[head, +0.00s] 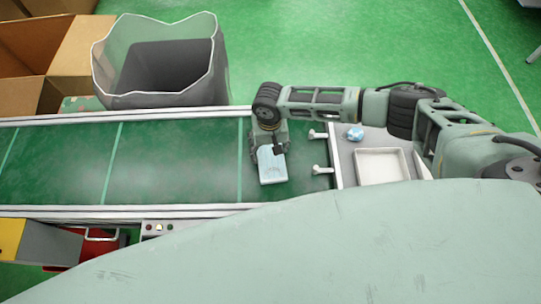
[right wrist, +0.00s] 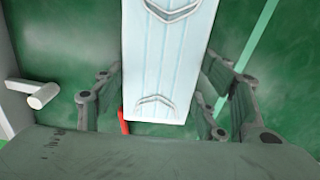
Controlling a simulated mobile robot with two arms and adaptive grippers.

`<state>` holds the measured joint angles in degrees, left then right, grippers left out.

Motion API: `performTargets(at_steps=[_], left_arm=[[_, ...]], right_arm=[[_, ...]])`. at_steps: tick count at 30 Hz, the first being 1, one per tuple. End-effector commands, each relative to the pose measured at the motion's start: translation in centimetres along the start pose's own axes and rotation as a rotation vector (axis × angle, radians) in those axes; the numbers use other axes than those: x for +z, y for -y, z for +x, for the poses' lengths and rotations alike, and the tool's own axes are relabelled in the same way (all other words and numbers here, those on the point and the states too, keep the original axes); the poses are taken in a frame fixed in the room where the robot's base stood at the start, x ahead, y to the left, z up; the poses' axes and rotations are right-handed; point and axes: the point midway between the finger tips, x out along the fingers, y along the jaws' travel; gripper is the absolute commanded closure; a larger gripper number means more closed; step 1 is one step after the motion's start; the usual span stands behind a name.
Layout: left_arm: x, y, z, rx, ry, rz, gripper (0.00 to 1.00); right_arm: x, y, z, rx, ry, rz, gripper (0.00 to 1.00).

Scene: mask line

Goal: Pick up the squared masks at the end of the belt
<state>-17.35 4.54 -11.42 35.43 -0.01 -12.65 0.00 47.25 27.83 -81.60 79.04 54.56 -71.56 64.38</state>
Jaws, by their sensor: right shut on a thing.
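A pale blue-white squared mask (head: 271,168) lies near the right end of the green conveyor belt (head: 180,160). My right gripper (head: 272,148) reaches down over the belt from above and is shut on the mask's upper edge. In the right wrist view the mask (right wrist: 165,60) stretches away between the fingers of my right gripper (right wrist: 165,108), with grey chevron marks on it. Whether the mask is lifted off the belt is hard to tell. My left gripper is not in view.
A grey bin (head: 165,70) and cardboard boxes (head: 70,50) stand behind the belt.

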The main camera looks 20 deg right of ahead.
Motion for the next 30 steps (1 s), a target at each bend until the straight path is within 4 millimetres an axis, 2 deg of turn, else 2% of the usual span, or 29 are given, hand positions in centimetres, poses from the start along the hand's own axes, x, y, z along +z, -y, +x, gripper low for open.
performTargets(at_steps=[3,14,17,21,30], left_arm=[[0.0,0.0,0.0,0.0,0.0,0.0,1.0],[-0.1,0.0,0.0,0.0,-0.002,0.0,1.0],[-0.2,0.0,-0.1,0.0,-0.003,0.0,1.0],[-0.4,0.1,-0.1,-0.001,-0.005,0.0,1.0],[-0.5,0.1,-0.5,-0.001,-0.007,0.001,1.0]], right_arm=[[0.0,0.0,0.0,0.0,0.0,0.0,0.53],[0.0,0.0,-0.6,0.0,0.0,0.001,0.54],[-0.1,0.0,-1.6,-0.001,-0.001,0.001,0.54],[-0.1,0.1,-4.1,-0.003,-0.003,0.0,0.54],[3.2,-5.2,-7.6,0.002,0.0,0.002,0.54]])
